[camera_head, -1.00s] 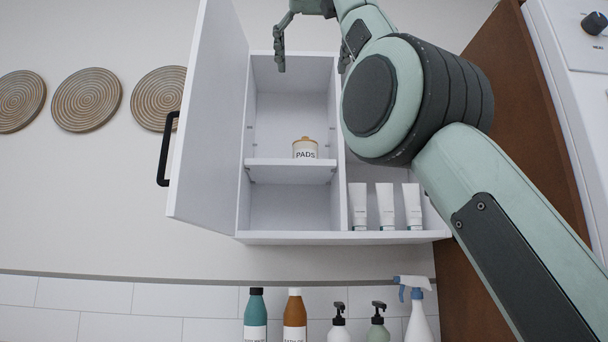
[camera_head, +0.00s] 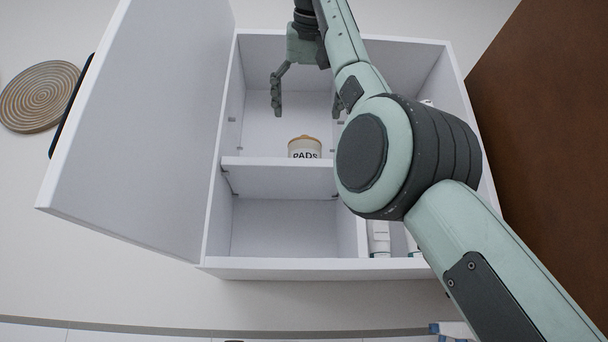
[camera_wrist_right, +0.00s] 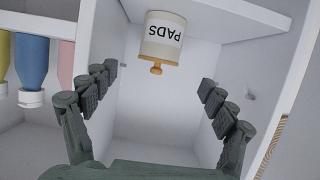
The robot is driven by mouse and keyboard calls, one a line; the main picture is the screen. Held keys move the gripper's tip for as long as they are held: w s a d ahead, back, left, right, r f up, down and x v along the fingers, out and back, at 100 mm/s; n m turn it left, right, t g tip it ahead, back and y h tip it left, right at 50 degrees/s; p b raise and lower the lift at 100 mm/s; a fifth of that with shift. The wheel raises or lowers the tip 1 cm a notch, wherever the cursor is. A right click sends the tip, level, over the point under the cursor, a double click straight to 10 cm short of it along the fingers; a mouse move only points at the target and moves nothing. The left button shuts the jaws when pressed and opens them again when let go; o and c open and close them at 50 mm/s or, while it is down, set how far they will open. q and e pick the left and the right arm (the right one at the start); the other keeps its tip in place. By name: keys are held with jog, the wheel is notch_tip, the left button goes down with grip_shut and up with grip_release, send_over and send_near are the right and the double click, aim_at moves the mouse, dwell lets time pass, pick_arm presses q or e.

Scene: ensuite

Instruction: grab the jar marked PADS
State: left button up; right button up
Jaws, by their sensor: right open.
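The jar marked PADS (camera_head: 305,148) is a small white jar with a tan lid. It stands on the middle shelf in the left compartment of the open white wall cabinet (camera_head: 270,270). My right gripper (camera_head: 307,110) is open and empty, its fingers pointing down above the jar in the head view. In the right wrist view the jar (camera_wrist_right: 162,38) appears upside down, with its lid knob toward me, beyond and between the spread fingers (camera_wrist_right: 155,90). No finger touches it. My left gripper is not in view.
The cabinet door (camera_head: 140,120) stands open on the left. A divider (camera_head: 350,238) separates the right compartment, where white tubes (camera_head: 379,240) show partly behind my arm. In the wrist view, coloured bottles (camera_wrist_right: 32,65) hang inverted at the left. A brown panel (camera_head: 540,130) is at the right.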

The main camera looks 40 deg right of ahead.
aim_at(306, 138)
jog(key=x, duration=0.5)
jog(key=shift+w+d+f, duration=0.15)
jog(key=shift+w+d, duration=0.05)
jog(key=shift+w, duration=0.05)
jog(key=x, duration=0.5)
jog(key=shift+w+d+f, duration=0.1)
jog(key=shift+w+d, duration=0.05)
jog(key=shift+d, duration=0.05)
jog(key=shift+w, duration=0.15)
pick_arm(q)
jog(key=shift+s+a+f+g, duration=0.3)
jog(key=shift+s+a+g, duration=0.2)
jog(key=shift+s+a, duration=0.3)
pick_arm(e)
jog(key=c, duration=1.5)
